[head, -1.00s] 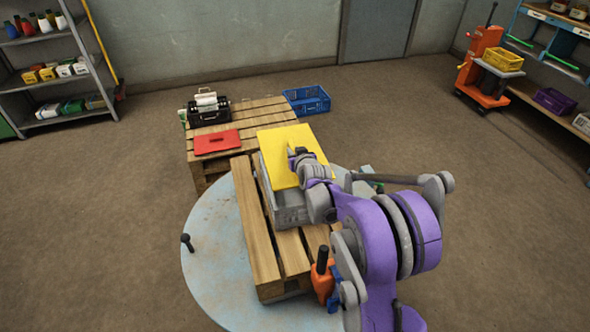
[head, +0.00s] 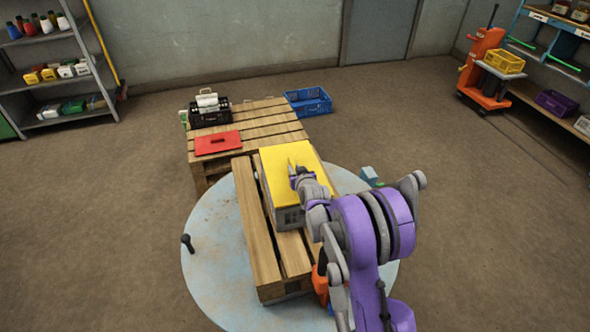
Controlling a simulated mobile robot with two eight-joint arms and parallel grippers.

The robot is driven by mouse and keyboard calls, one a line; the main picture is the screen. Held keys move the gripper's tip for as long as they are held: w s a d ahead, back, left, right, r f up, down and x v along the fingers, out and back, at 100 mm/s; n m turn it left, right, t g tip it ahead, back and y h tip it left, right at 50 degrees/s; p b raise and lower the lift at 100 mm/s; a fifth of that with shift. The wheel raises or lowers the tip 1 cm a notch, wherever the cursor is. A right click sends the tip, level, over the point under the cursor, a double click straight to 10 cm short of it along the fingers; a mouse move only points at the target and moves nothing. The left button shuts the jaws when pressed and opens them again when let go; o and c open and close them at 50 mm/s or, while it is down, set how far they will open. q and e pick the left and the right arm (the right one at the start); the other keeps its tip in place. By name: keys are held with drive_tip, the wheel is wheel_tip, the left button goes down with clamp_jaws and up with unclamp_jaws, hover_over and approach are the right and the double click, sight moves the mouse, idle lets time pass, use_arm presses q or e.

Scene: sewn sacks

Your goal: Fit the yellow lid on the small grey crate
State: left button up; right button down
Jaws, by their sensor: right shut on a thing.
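The yellow lid (head: 276,170) lies over the top of the small grey crate (head: 289,219), looking about level and lined up with it. The crate stands on the wooden pallet (head: 255,235), and only its near side and a little of its left side show below the lid. My right gripper (head: 294,170) is over the middle of the lid, shut on it. My arm hides the lid's near right part, so I cannot tell whether that edge is fully seated. My left gripper is not in view.
The pallet rests on a round pale-blue platform (head: 215,240) with a black peg (head: 187,243). Behind it, another pallet (head: 265,115) holds a red lid (head: 217,142) and a black crate (head: 209,116). A blue crate (head: 308,102) sits beyond. Floor at left is clear.

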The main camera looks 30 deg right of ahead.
drive_tip(key=shift+f+b, duration=0.3)
drive_tip(key=shift+f, duration=0.1)
drive_tip(key=c, duration=0.8)
unclamp_jaws()
drive_tip(key=shift+o, duration=0.2)
drive_tip(key=shift+r, duration=0.2)
